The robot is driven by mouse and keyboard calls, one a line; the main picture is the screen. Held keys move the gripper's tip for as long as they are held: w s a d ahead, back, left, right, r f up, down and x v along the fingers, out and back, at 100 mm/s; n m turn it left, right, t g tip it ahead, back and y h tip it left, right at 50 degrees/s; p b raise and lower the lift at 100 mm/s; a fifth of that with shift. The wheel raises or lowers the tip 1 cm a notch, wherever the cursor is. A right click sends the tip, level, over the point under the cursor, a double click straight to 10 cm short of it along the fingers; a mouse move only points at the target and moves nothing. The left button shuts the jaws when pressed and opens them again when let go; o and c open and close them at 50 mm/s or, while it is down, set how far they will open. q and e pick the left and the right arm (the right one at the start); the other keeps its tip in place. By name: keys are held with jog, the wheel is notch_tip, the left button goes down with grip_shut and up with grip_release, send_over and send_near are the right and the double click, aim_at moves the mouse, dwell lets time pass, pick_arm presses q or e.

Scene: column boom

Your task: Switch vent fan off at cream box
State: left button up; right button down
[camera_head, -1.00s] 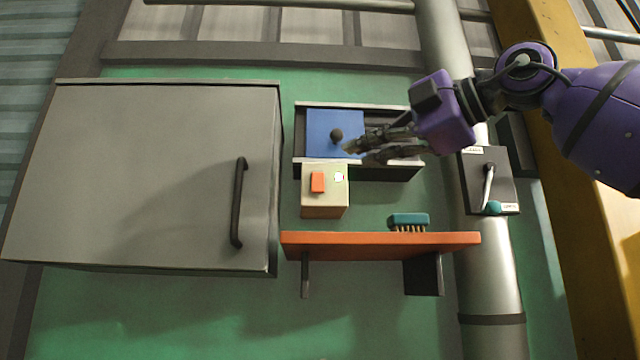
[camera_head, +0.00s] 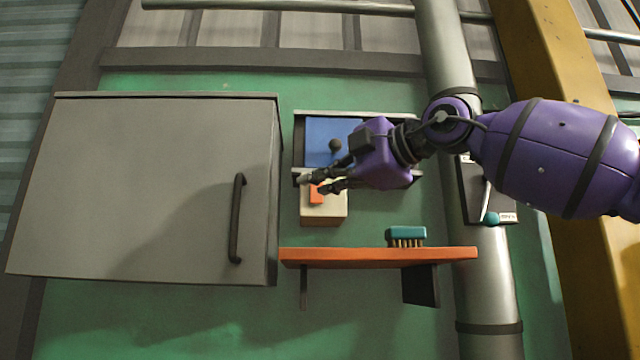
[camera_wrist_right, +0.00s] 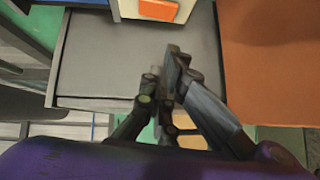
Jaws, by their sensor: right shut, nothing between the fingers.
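The cream box (camera_head: 324,214) is mounted on the green wall below a blue panel. Its orange switch (camera_head: 316,195) shows on the left of its face. My right gripper (camera_head: 311,184) is shut and empty, its fingertips in front of the box's upper part beside the switch. I cannot tell if they touch it. In the right wrist view, the orange switch (camera_wrist_right: 158,9) and part of the cream box (camera_wrist_right: 129,9) show at the top edge, beyond the closed fingertips (camera_wrist_right: 174,58). My left gripper is out of view.
A grey cabinet (camera_head: 140,185) with a dark handle stands left of the box. An orange shelf (camera_head: 370,256) with a teal brush (camera_head: 406,235) juts out below. The blue panel (camera_head: 322,130) has a dark knob (camera_head: 335,145). A grey pipe (camera_head: 484,285) runs at right.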

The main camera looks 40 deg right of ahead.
aim_at(317, 193)
jog(key=w, duration=0.1)
jog(key=w+d, duration=0.1)
jog(key=w+d+p, duration=0.1)
jog(key=shift+w+f, duration=0.3)
jog(key=shift+w, duration=0.1)
